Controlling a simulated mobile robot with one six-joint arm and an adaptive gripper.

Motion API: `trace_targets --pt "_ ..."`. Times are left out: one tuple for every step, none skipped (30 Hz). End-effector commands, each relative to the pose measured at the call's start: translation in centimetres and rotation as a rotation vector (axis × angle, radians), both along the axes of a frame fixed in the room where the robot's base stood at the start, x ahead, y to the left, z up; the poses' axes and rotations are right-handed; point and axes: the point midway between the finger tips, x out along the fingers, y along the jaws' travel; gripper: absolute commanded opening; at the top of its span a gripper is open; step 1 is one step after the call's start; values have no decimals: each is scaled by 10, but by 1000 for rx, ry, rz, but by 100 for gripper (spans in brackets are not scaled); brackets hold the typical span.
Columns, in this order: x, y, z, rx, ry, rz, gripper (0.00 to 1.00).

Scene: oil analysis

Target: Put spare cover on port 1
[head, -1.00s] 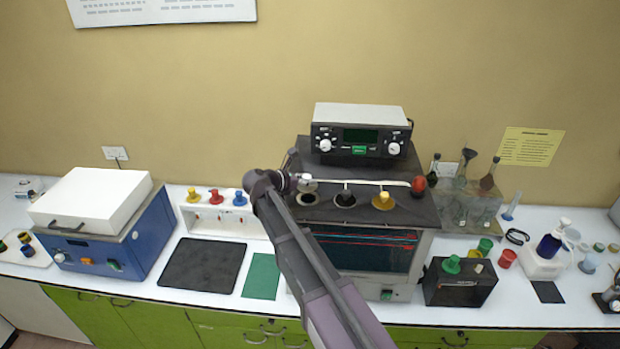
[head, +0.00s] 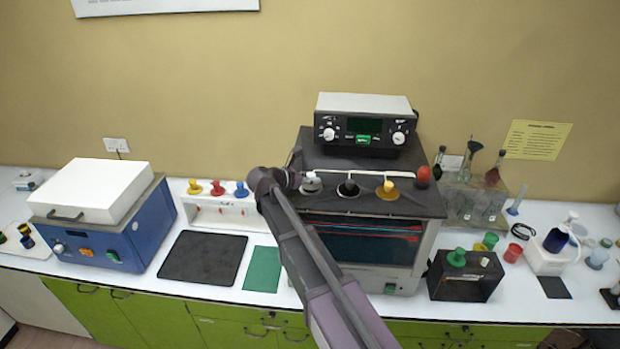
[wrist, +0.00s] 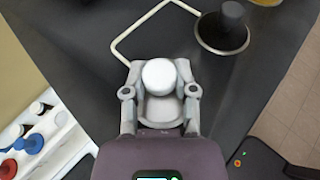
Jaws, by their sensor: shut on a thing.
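My gripper (wrist: 160,95) is shut on the white-knobbed spare cover (wrist: 159,74), with one finger on each side of it. In the head view my gripper (head: 301,181) comes from the left and holds the cover (head: 312,182) at port 1, the leftmost port on the dark oven top (head: 330,215). The cover hides the port opening, and I cannot tell whether it is fully seated. The black cover (head: 348,187) sits on the middle port and also shows in the wrist view (wrist: 223,31). The yellow cover (head: 388,190) sits on the right port.
A thin white rod (head: 350,174) runs behind the ports to a red bulb (head: 423,176). A control box (head: 364,125) stands behind. A white rack (head: 223,210) with yellow, red and blue covers is at the left. A black box (head: 465,277) is at the right.

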Motion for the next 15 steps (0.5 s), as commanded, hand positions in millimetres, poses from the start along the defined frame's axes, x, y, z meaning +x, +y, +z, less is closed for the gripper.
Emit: trace_targets --pt "0 0 -7 0 0 0 0" --pt "0 0 -8 0 0 0 0" --pt "0 0 -10 0 0 0 0" --pt "0 0 -12 0 0 0 0" --pt "0 0 -13 0 0 0 0" --pt "0 0 -15 0 0 -1 0" --pt "0 0 -14 0 0 -1 0" --pt "0 -1 -8 0 0 -1 0" --pt "0 -1 -6 0 0 -1 0" --pt "0 -1 -6 0 0 -1 0" --pt "0 -1 -5 0 0 -1 0" --pt "0 -1 -5 0 0 -1 0" --pt "0 -1 -4 0 0 -1 0" --pt "0 -1 -4 0 0 -1 0" --pt "0 -1 -4 0 0 -1 0"
